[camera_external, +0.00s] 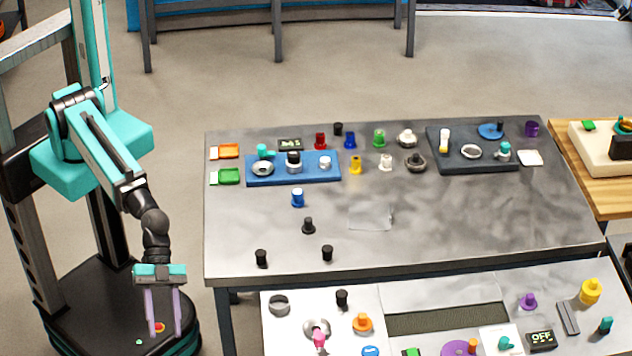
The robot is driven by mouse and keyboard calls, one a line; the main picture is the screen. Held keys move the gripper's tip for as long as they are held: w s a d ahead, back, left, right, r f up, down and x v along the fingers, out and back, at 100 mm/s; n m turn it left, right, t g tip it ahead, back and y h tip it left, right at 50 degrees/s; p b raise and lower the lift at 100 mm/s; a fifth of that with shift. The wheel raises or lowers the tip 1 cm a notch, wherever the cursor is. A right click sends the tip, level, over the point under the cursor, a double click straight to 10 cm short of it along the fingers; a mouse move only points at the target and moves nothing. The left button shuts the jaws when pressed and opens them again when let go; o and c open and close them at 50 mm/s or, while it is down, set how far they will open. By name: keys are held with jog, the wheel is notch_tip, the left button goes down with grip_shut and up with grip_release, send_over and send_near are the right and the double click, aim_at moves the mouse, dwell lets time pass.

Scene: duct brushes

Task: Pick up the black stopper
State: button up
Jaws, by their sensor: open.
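Several small black stopper-like pieces are in view, and I cannot tell which one the task means. One black stopper (308,226) with a wider base stands on the grey table's left half. Two more black pieces, one on the left (261,258) and one on the right (327,253), stand near the table's front edge. Another black piece (337,129) is at the back edge, and one (341,299) is on the lower front table. My gripper (163,332) hangs left of the tables, fingers pointing down, open and empty, apart from all of these pieces.
The grey table (480,240) is bare at its front right. A blue tray (335,177) and a dark tray (478,165) with fittings lie toward the back, with coloured pegs between them. A clear square sheet (370,217) lies mid-table. The front table (440,290) holds many small parts.

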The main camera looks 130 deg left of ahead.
aim_at(308, 224)
jog(key=a+f+n+t+y+p, duration=0.15)
jog(key=a+p, duration=0.25)
jog(key=a, duration=2.9)
jog(key=shift+n+t+y, duration=0.35)
jog(key=shift+t+y, duration=0.2)
jog(key=shift+t, duration=0.3)
jog(key=s+a, duration=0.2)
jog(key=a, duration=0.3)
jog(key=s+a+f+p, duration=0.1)
jog(key=s+a, duration=0.1)
jog(key=a, duration=0.2)
jog(key=s+a+f+p, duration=0.1)
jog(key=s+a, duration=0.2)
jog(key=a, duration=0.2)
jog(key=shift+s+a, duration=0.1)
jog(key=shift+a, duration=0.25)
jog(key=s+a, duration=0.3)
jog(key=a, duration=0.1)
jog(key=s+a+t+y+p, duration=0.1)
jog(key=s+a, duration=0.3)
jog(key=a, duration=0.1)
jog(key=s+a+n+t+y+p, duration=0.1)
jog(key=s+a, duration=0.3)
jog(key=shift+s+a, duration=0.2)
jog(key=shift+a, duration=0.1)
jog(key=shift+w+f, duration=0.15)
